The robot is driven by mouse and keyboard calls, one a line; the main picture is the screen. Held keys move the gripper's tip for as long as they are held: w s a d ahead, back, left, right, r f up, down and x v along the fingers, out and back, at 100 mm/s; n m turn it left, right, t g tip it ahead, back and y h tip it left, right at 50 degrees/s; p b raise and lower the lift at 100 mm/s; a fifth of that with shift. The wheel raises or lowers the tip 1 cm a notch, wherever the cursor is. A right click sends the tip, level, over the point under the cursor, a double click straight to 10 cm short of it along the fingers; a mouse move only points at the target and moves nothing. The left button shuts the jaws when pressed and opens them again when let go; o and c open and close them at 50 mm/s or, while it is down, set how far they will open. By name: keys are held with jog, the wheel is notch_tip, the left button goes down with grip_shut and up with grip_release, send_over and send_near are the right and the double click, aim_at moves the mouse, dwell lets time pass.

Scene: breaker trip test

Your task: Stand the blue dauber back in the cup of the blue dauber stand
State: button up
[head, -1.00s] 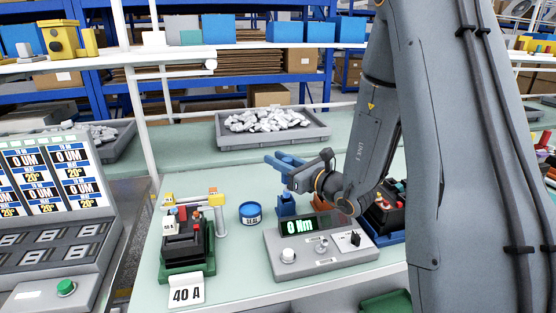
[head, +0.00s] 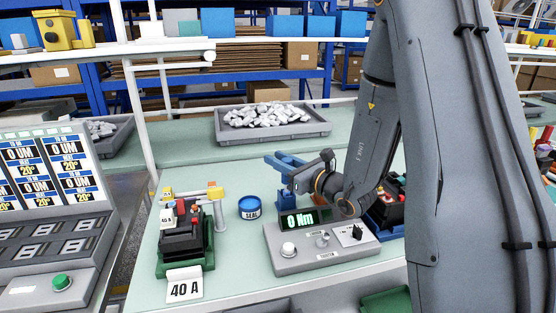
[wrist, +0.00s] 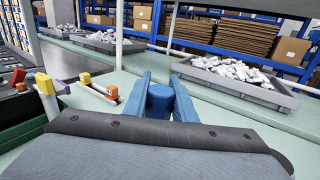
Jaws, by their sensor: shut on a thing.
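My gripper (head: 281,158) has blue fingers and is shut on the blue dauber, whose rounded top (wrist: 160,101) shows between the fingers in the wrist view. In the head view the gripper is over the bench, just behind the grey tester. A blue upright shape (head: 287,190) is below the fingers, partly hidden by the tester. I cannot tell where dauber ends and blue stand begins, or whether the dauber is in the cup.
The grey tester (head: 290,262), reading 0 Nm, stands in front of the gripper. A blue SEAL tin (head: 250,208) is to its left, then a black breaker in a green holder (head: 186,268) with a 40 A card (head: 184,287). A grey tray (head: 222,137) of pale parts is behind.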

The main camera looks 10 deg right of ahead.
jog(key=shift+f+b, duration=1.25)
jog(key=shift+f, duration=0.4)
jog(key=o, duration=1.1)
jog(key=b+v, duration=0.1)
jog(key=v, duration=0.6)
jog(key=shift+s+d, duration=0.2)
jog(key=shift+s, duration=0.15)
jog(key=shift+a, duration=0.1)
